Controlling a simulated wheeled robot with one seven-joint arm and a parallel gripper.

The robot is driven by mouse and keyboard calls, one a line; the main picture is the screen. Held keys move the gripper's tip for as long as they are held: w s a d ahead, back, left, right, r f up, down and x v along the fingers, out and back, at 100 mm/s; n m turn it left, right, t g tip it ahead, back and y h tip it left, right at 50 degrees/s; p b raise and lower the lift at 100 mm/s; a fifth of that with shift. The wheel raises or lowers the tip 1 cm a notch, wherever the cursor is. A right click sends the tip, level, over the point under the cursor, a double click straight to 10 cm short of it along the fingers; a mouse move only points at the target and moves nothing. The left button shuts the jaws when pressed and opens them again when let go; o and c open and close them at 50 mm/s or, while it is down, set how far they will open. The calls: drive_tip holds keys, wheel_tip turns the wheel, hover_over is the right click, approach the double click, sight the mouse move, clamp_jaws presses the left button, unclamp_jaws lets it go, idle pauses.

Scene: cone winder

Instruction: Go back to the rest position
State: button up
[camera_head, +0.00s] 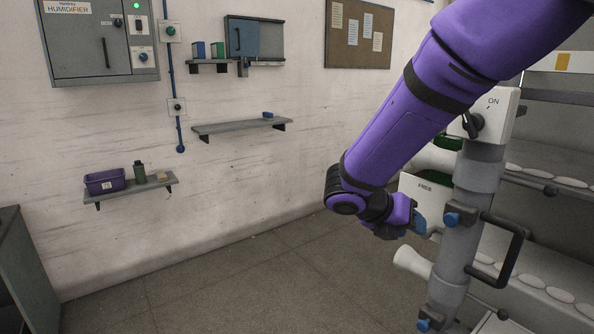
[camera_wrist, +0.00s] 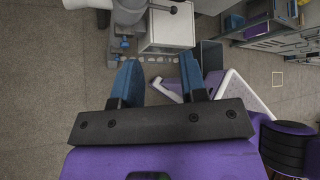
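My purple arm reaches down from the upper right in the head view. My gripper (camera_head: 416,224) is at its lower end, left of the grey machine post (camera_head: 452,235), with part of it hidden behind the arm. In the wrist view my gripper (camera_wrist: 159,80) has its two blue fingers spread apart. Nothing is held between them. A light grey box-shaped part (camera_wrist: 168,30) shows beyond the fingertips.
A white cone (camera_head: 412,262) is below my gripper. Wall shelves (camera_head: 240,126) and a humidifier cabinet (camera_head: 98,45) are at left. Open floor (camera_head: 240,290) lies between.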

drive_tip(key=s+d+r+m+y, duration=0.2)
drive_tip(key=s+r+m+y, duration=0.1)
drive_tip(key=s+m, duration=0.4)
drive_tip(key=s+d+r+m+t+y, duration=0.1)
drive_tip(key=s+d+r+m+y, duration=0.2)
drive_tip(key=s+m, duration=0.5)
drive_tip(key=s+d+r+m+t+y, duration=0.1)
drive_tip(key=s+r+m+y, duration=0.3)
drive_tip(key=m, duration=1)
drive_tip(key=s+d+r, duration=0.1)
drive_tip(key=s+r, duration=0.1)
drive_tip(key=s, duration=0.2)
drive_tip(key=shift+d+y, duration=0.3)
drive_tip(key=shift+d, duration=0.05)
